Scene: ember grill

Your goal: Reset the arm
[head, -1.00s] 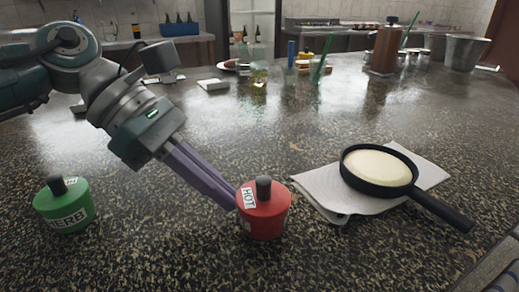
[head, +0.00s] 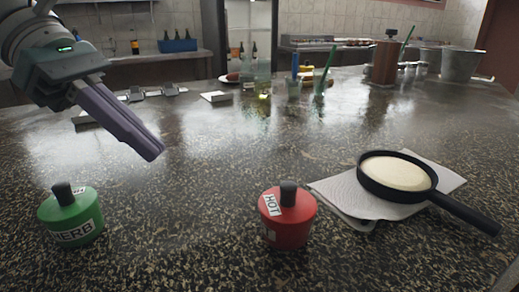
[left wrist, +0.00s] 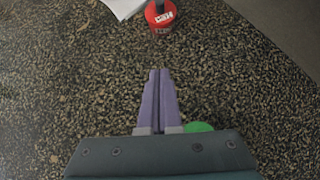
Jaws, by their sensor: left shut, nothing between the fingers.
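My left gripper (head: 158,152) is raised over the counter at the upper left of the head view. Its purple fingers are together with nothing between them; they also show in the left wrist view (left wrist: 159,72). A red shaker marked HOT (head: 288,222) stands upright on the counter, apart from the gripper. It also shows at the top of the left wrist view (left wrist: 163,17). A green shaker marked HERB (head: 72,220) stands upright at the lower left. In the left wrist view a green piece (left wrist: 198,127) shows partly behind the gripper. My right gripper is out of view.
A black pan (head: 397,177) with pale contents sits on white paper (head: 340,196) at the right. Cups, a plate, a pepper mill (head: 386,60) and a metal bucket (head: 446,65) stand at the back. The speckled counter's middle is clear.

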